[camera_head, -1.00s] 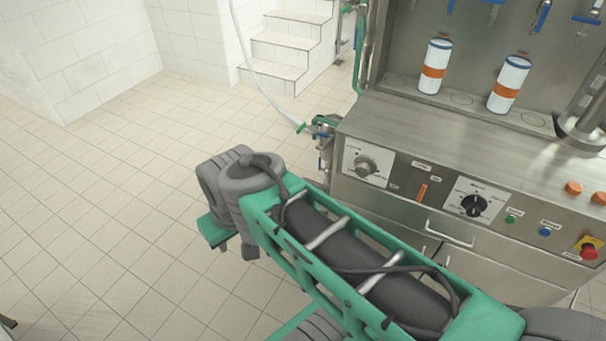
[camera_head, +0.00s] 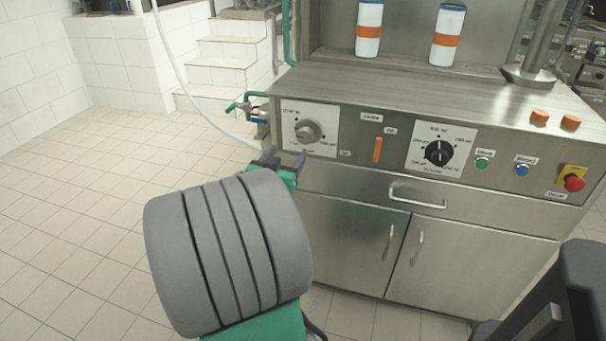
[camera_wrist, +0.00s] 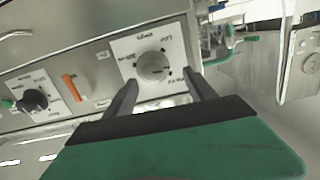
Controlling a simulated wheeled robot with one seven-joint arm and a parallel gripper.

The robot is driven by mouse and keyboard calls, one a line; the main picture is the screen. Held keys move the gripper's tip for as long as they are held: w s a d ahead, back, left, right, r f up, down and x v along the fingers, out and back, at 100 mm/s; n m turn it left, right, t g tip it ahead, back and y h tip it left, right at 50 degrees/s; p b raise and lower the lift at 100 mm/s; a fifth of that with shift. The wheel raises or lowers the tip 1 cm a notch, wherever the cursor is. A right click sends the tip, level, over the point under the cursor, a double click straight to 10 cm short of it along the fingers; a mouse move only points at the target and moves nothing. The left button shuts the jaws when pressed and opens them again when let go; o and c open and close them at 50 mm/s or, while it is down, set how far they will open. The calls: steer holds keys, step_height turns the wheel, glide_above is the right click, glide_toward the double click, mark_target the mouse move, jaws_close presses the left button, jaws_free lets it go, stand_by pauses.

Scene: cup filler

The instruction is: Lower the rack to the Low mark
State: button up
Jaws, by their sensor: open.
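The machine's front panel (camera_head: 400,180) carries a grey round knob (camera_head: 308,131) on a white marked plate at its left end. An upright orange lever (camera_head: 378,149) sits to the right of it, between small labels. The print is too small to read surely, so I cannot tell which mark is Low. My gripper (camera_head: 284,161) is open and empty, below and left of the grey knob, apart from it. In the wrist view, the knob (camera_wrist: 153,66) shows between and beyond my open fingers (camera_wrist: 160,82), and the orange lever (camera_wrist: 69,88) lies left of them. I cannot pick out the rack.
A black dial (camera_head: 439,152), green button (camera_head: 482,163), blue button (camera_head: 522,170) and red stop button (camera_head: 574,183) are further right. A drawer handle (camera_head: 417,197) juts out below. A hose and green-handled valve (camera_head: 238,107) are at the machine's left side. The tiled floor (camera_head: 75,210) is clear.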

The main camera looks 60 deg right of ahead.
mark_target(304, 138)
steer(key=shift+h, duration=0.5)
steer(key=d, duration=0.9)
steer(key=shift+s+p, duration=0.2)
steer(key=shift+p, duration=0.1)
steer(key=shift+c, duration=0.2)
steer(key=c, duration=1.3)
